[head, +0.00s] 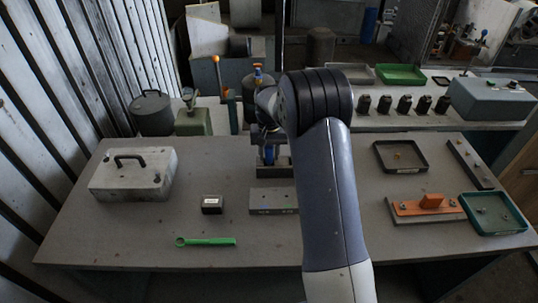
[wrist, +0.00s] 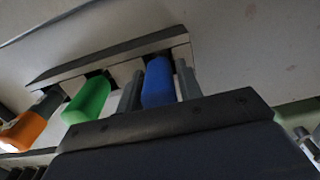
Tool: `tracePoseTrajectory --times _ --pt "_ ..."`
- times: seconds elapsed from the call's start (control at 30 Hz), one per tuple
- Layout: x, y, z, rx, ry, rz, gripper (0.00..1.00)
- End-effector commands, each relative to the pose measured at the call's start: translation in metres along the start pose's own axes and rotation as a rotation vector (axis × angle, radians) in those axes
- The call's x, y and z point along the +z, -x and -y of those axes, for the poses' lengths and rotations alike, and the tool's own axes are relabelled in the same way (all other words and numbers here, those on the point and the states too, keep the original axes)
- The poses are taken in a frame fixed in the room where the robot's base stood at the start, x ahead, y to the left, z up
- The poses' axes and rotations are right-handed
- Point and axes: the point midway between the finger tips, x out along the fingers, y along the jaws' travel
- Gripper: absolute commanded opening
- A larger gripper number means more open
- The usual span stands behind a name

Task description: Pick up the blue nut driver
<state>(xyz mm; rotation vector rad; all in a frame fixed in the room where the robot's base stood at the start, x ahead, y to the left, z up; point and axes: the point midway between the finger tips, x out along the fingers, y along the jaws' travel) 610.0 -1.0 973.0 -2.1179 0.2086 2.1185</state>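The blue nut driver (wrist: 158,82) stands with its handle in a slotted rack (wrist: 110,58) in the wrist view. The two fingers of my gripper (wrist: 160,88) lie on either side of the blue handle, very close to it; whether they press on it is not clear. In the head view, my gripper (head: 268,140) is over the rack at the middle of the table, and a bit of the blue handle (head: 268,155) shows below it. A green handle (wrist: 87,100) and an orange handle (wrist: 22,130) are to the left in the wrist view.
A grey case (head: 133,173), a small black box (head: 212,204), a green wrench (head: 206,242) and a grey block (head: 273,200) lie on the left and middle of the table. A black tray (head: 400,157), an orange part (head: 428,205) and a teal tray (head: 492,213) are at right.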

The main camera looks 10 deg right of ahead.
Motion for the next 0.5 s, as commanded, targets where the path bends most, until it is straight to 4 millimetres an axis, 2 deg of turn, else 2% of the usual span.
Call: tracePoseTrajectory --times 0.07,0.4,0.5 --pt "-0.0001 0.0002 0.0000 0.000 0.000 0.000 0.27" --pt "-0.0001 0.0004 0.0000 0.000 0.000 0.000 0.00" --pt "-0.0002 0.0007 0.0000 0.000 0.000 -0.001 0.00"
